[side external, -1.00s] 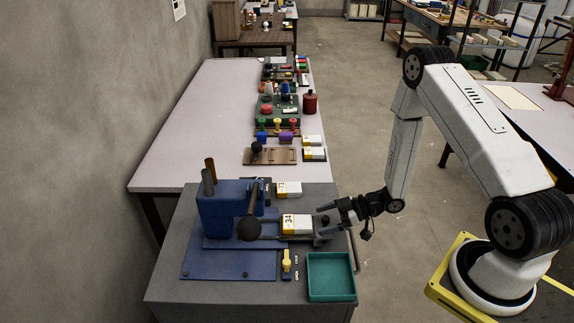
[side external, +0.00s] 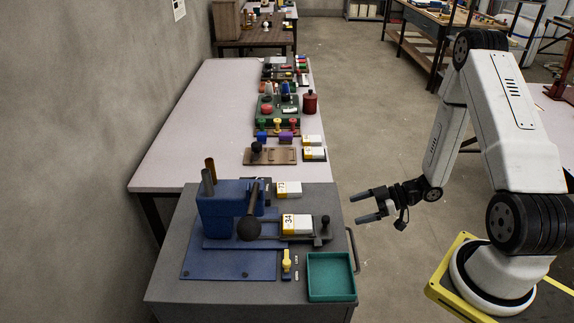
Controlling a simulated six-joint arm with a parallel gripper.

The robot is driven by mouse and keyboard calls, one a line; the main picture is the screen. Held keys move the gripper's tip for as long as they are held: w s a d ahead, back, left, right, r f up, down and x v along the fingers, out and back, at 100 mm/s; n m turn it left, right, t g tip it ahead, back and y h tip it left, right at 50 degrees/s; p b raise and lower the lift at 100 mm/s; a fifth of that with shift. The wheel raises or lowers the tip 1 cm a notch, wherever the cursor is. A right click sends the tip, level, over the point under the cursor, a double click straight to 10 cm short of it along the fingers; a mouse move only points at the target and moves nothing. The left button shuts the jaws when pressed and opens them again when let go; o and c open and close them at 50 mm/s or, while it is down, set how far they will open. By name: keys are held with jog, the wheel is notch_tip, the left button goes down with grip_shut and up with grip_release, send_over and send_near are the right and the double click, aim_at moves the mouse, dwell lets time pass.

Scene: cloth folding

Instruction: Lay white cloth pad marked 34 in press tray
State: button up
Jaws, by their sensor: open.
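The white cloth pad marked 34 (side external: 297,224), with a yellow band at its left end, lies flat on the dark sliding tray (side external: 321,239) at the right side of the blue press (side external: 226,212). The tray's small dark knob (side external: 325,220) stands to the right of the pad. My gripper (side external: 364,207) is open and empty, its two grey fingers pointing left. It is to the right of the bench edge, apart from the pad and the tray.
Another white and yellow pad (side external: 289,188) lies behind the 34 pad. A yellow clip-like piece (side external: 286,262) and an empty green bin (side external: 331,277) are at the front of the grey bench (side external: 195,296). A handle bar (side external: 353,250) runs along the bench's right edge.

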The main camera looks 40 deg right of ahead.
dwell(0.5)
jog(key=w+r+m+g+h, duration=0.2)
jog(key=w+r+m+h, duration=0.2)
jog(key=w+r+h, duration=0.4)
jog(key=s+a+r+m+g+h, duration=0.1)
jog(key=s+a+r+m+g, duration=0.3)
jog(key=s+a, duration=0.6)
notch_tip(320, 180, up, 2)
jog(key=shift+s+a+m+g, duration=0.25)
jog(key=shift+s+m+g, duration=0.15)
jog(key=shift+m, duration=0.1)
